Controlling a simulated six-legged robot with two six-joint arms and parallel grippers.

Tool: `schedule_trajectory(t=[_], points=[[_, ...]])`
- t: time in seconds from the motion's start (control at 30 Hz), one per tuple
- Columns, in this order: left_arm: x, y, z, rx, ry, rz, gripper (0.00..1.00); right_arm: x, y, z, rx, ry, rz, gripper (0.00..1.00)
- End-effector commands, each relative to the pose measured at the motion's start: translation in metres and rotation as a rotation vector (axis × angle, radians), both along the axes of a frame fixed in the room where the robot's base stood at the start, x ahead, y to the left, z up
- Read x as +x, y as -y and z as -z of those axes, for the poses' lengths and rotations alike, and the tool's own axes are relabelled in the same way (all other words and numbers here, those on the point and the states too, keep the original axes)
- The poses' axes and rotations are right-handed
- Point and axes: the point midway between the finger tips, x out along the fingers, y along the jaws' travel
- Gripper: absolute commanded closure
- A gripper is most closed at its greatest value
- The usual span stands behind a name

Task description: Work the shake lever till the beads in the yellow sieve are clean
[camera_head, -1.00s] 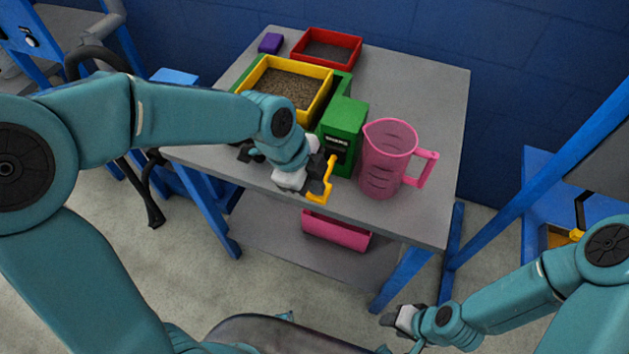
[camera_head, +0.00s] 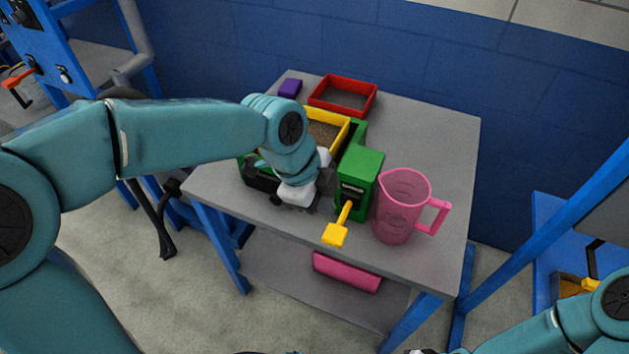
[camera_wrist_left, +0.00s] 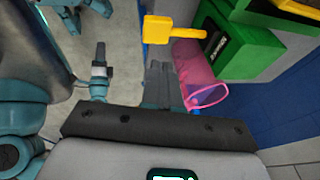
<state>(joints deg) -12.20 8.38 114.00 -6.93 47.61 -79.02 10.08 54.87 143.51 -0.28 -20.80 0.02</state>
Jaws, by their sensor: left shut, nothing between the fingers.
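The yellow shake lever (camera_head: 336,233) sticks out from the front of the green housing (camera_head: 361,168), its handle low and toward the table's front edge. The yellow sieve (camera_head: 341,128) sits behind my left gripper, which covers part of it. Brown grainy contents show inside; I cannot tell how clean they are. My left gripper (camera_head: 325,188) is shut and empty, to the left of the lever and apart from it. The lever also shows in the left wrist view (camera_wrist_left: 172,30), beyond the gripper fingers. My right gripper (camera_wrist_left: 100,58) shows small in the left wrist view; its jaws are unclear.
A pink jug (camera_head: 402,208) stands close to the right of the housing. A red tray (camera_head: 352,107) and a purple block (camera_head: 290,88) lie at the back of the grey table (camera_head: 447,160). A pink container (camera_head: 346,272) is on the lower shelf. The table's right side is clear.

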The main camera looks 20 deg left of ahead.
Motion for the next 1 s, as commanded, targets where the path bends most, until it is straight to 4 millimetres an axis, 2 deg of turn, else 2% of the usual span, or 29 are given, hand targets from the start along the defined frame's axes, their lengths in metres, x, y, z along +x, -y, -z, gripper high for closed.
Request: schedule_trajectory(t=[0.1,0.3,1.0], points=[[0.0,-0.005,-0.022,-0.001,0.004,-0.001,1.0,0.0,0.0,-0.001,0.0,0.0,0.0,0.57],[-0.002,-0.011,-0.043,-0.001,0.002,0.0,1.0,0.0,0.0,-0.002,0.0,0.0,0.0,0.57],[-0.003,-0.014,-0.046,-0.001,0.0,0.0,1.0,0.0,0.0,-0.002,0.0,0.0,0.0,0.57]])
